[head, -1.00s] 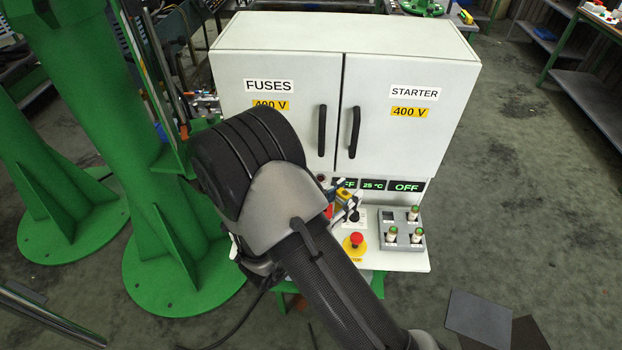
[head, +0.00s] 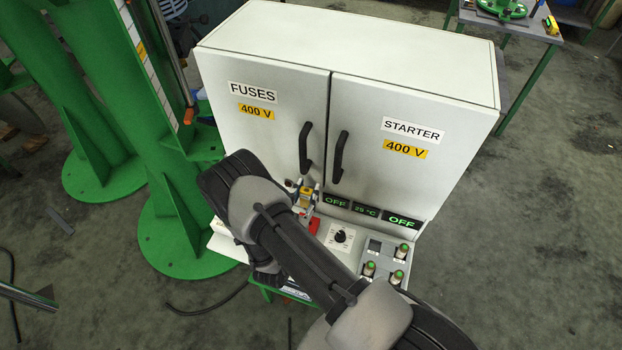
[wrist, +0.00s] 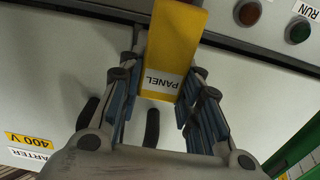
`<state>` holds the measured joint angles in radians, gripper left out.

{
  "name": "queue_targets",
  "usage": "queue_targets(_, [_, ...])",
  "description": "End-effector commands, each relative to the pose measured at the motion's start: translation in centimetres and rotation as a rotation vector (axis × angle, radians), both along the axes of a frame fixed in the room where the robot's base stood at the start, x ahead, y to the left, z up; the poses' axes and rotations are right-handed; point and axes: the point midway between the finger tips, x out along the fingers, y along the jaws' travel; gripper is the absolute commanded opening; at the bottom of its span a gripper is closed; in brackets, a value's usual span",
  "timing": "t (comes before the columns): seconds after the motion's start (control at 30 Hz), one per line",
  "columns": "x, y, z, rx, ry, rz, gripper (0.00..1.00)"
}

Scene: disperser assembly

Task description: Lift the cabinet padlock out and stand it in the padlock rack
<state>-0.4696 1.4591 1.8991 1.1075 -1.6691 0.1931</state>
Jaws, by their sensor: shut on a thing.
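A yellow padlock with a white PANEL label (wrist: 168,60) is between the fingers of my gripper (wrist: 166,85) in the wrist view, and the gripper is shut on it. The padlock's far end is cut off by the top of that view. In the head view the padlock (head: 304,200) shows as a small yellow patch in my gripper (head: 306,193), in front of the cabinet (head: 270,150), below the left door handle. I cannot tell whether its shackle is clear of the cabinet. Both cabinet doors, marked FUSES and STARTER, are shut. I cannot make out the padlock rack.
A ledge below the doors carries a rotary knob (head: 341,236) and a grey block (head: 376,247) with green-topped pegs. A red part (head: 315,225) shows just below the padlock. My arm covers the ledge's middle. A green post (head: 165,170) stands close on the left.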

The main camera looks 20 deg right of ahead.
Motion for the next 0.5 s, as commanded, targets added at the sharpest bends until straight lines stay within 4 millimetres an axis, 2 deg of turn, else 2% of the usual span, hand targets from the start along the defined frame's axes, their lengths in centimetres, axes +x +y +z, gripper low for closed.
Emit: queue_targets(0.5, [-0.06,0.08,-0.45,0.001,0.000,0.002,0.04])
